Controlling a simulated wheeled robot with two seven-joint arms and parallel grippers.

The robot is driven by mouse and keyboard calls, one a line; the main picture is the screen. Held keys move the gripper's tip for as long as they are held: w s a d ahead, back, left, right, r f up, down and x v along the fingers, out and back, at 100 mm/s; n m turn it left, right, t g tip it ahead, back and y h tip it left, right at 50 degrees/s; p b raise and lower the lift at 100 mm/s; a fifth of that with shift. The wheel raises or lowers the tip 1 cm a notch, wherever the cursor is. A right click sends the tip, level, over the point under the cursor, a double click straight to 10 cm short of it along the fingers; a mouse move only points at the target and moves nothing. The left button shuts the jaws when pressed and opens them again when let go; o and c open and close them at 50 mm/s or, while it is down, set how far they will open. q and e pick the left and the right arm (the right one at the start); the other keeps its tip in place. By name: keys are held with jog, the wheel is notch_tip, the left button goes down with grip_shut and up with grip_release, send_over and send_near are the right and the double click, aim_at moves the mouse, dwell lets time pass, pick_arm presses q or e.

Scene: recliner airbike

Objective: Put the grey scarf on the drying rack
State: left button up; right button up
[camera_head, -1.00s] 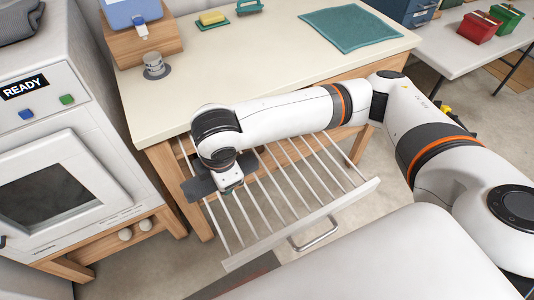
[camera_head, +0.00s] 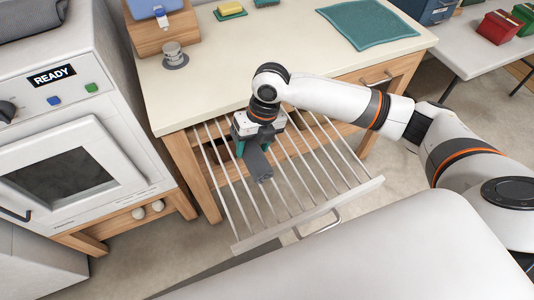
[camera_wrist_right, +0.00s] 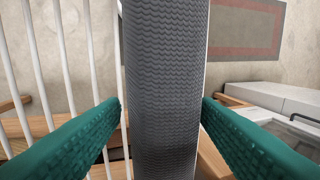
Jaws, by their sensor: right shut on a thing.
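The grey scarf (camera_head: 258,165) is a dark grey knitted strip below my right gripper (camera_head: 253,143), over the drying rack. The drying rack (camera_head: 306,212) is a pulled-out frame of white rods under the worktop. My right gripper, with teal fingers, is shut on the scarf. In the right wrist view the scarf (camera_wrist_right: 166,80) runs between the fingers, with a white rod edge showing along it. I cannot tell whether the scarf rests on a rod. My left gripper is not in view.
A white machine (camera_head: 110,150) marked READY stands at the left, with a folded grey cloth (camera_head: 30,18) on top. The cream worktop (camera_head: 240,75) holds a teal mat (camera_head: 368,22), a small grey fixture (camera_head: 174,55) and a yellow sponge (camera_head: 230,8). A white table with boxes stands at the right.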

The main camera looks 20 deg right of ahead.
jog(key=x, duration=0.2)
jog(key=d+x, duration=0.1)
jog(key=x, duration=0.2)
jog(key=p+x, duration=0.1)
jog(key=x, duration=0.1)
jog(key=shift+d+f, duration=0.35)
jog(key=shift+f, duration=0.3)
jog(key=shift+f, duration=0.1)
jog(key=o, duration=1)
